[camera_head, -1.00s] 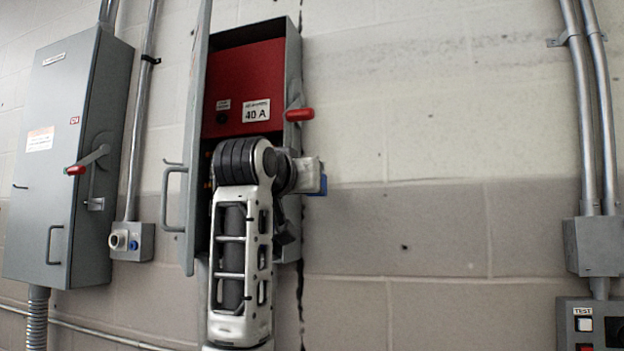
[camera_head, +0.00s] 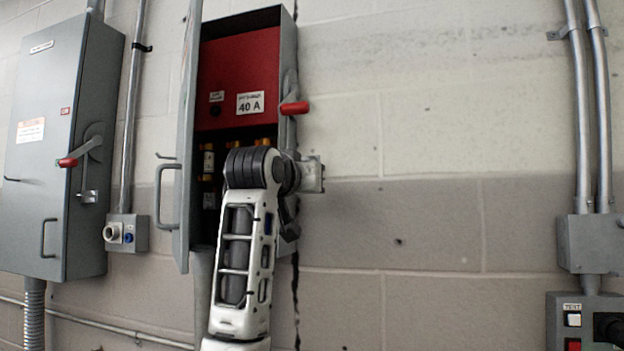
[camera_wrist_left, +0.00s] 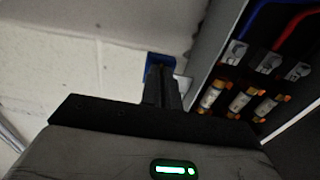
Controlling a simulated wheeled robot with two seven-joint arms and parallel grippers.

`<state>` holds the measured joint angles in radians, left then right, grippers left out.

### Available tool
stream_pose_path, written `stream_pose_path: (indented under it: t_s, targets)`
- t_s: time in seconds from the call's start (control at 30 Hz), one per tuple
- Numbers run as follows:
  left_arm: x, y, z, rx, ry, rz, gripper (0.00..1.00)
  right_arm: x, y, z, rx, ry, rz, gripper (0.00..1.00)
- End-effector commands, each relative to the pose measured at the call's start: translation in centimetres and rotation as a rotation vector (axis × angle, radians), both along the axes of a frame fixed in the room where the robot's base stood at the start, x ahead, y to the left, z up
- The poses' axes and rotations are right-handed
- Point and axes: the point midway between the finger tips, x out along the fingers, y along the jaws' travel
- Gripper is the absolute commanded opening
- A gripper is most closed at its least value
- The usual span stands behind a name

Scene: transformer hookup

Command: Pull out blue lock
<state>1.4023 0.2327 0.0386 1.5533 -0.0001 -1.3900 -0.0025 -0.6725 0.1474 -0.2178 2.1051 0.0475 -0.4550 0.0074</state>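The blue lock (camera_wrist_left: 158,62) shows in the left wrist view at the tips of my left gripper (camera_wrist_left: 161,75), beside the grey edge of the open switch box (camera_wrist_left: 215,40). The narrow black fingers are close together and appear closed on the lock. A small grey tab lies just right of it; I cannot tell whether the lock is still joined to the box. In the head view my left arm's wrist is in front of the box (camera_head: 289,60), and it hides the fingers and lock. My right gripper is not in view.
The box has a red inner panel (camera_head: 240,75) marked 40 A, a red-tipped lever (camera_head: 294,107) and an open door (camera_head: 184,200) on the left. A closed grey box (camera_head: 60,150) hangs further left. A test box (camera_head: 585,325) is at lower right. Wall between is clear.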

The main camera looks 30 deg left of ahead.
Motion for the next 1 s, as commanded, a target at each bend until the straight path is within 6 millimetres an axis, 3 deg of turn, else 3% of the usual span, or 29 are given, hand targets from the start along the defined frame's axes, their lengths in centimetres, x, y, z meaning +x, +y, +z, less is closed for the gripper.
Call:
stream_pose_path:
  t_s: [0.5, 0.8, 0.9, 1.0]
  targets:
    - [-0.1, 0.1, 0.4, 0.583, 0.139, 0.004, 0.0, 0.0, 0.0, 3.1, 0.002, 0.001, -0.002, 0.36]
    - [-0.1, 0.0, 0.1, 0.584, 0.138, 0.0, 0.0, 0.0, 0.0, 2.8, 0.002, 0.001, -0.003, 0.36]
    - [0.0, 0.0, 0.1, 0.583, 0.138, 0.0, 0.25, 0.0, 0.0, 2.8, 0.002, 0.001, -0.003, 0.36]
    - [0.0, 0.0, 0.1, 0.582, 0.138, 0.0, 0.25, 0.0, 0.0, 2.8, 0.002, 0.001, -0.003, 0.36]
